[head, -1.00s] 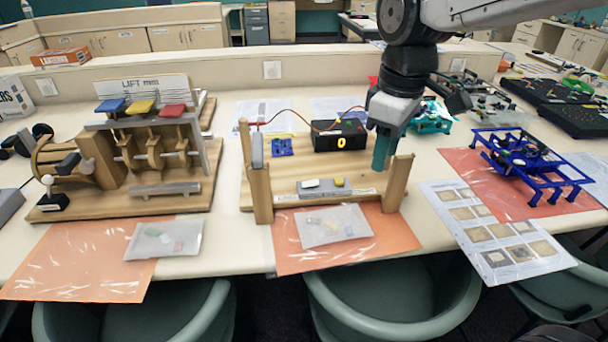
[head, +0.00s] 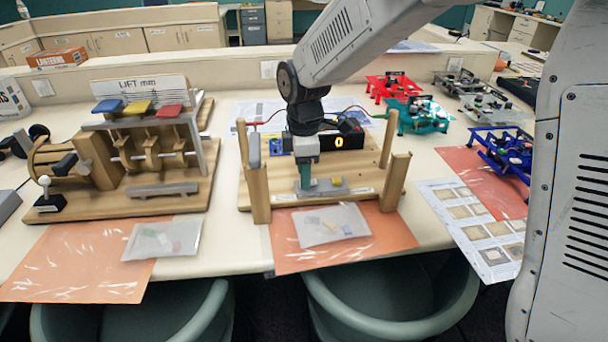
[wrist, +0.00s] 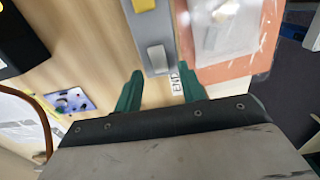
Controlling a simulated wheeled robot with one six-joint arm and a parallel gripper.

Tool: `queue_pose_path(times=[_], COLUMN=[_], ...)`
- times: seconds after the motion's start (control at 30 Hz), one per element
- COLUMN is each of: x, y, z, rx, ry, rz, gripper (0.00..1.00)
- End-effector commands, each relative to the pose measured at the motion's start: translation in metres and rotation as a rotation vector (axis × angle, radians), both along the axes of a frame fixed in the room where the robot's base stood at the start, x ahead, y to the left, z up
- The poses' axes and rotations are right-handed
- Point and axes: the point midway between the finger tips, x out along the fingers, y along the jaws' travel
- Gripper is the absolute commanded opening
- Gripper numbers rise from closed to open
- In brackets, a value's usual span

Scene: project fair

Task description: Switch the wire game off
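The wire game (head: 285,200) is a wooden base with upright posts, and its black box display (head: 339,142) is lit with an orange 0. A grey switch panel (head: 340,191) at its front edge carries a yellow button (head: 335,182) and a pale rocker switch (wrist: 157,58). The yellow button also shows in the wrist view (wrist: 143,5). My gripper (head: 305,188) points down over the panel's left end. In the wrist view its teal fingers (wrist: 160,76) are apart and empty, one on each side of the panel's end near the rocker. In the head view the gripper hides the rocker. I cannot tell whether it touches.
A wooden lift model (head: 130,165) stands to the left. Plastic bags of parts (head: 330,224) lie on orange sheets in front. Blue (head: 497,150), red and teal frame models stand to the right. Chairs are below the front edge. My arm covers part of the right side.

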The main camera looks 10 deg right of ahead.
Motion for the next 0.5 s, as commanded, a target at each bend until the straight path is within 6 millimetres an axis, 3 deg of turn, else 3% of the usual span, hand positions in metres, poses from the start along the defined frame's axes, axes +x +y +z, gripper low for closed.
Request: queue_pose_path(times=[0.13, 0.4, 0.43, 0.5], x=[-0.0005, -0.0003, -0.0003, -0.0003], y=[-0.0004, -0.0003, -0.0003, -0.0003], z=[-0.0121, -0.014, -0.014, -0.0139], rx=[-0.001, 0.0, 0.0, 0.0], ry=[0.001, 0.0, 0.0, 0.0], rz=[-0.001, -0.001, -0.001, -0.001], gripper=[0.4, 0.4, 0.37, 0.18])
